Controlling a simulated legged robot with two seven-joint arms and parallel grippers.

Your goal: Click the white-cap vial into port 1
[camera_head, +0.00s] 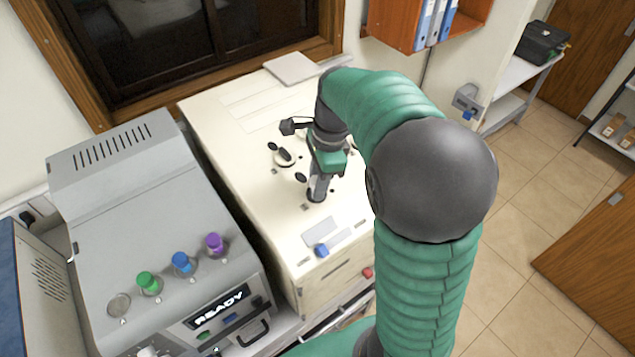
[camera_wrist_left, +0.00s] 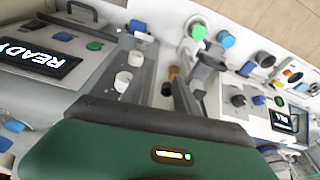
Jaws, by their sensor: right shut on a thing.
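My right gripper (camera_head: 317,188) points down over the top of the cream machine (camera_head: 255,130), at a dark round fitting. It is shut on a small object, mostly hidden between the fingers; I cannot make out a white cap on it. The grey machine (camera_head: 130,220) stands to the left, with a front row holding a green cap (camera_head: 148,282), a blue cap (camera_head: 182,262) and a purple cap (camera_head: 214,242). A bare round port (camera_head: 119,304) is at the row's left end. My left gripper (camera_wrist_left: 180,95) shows only in the left wrist view, its finger opening unclear.
The grey machine's display (camera_head: 222,308) reads READY. The left wrist view shows several coloured knobs and a second small display (camera_wrist_left: 281,121). Open floor lies to the right.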

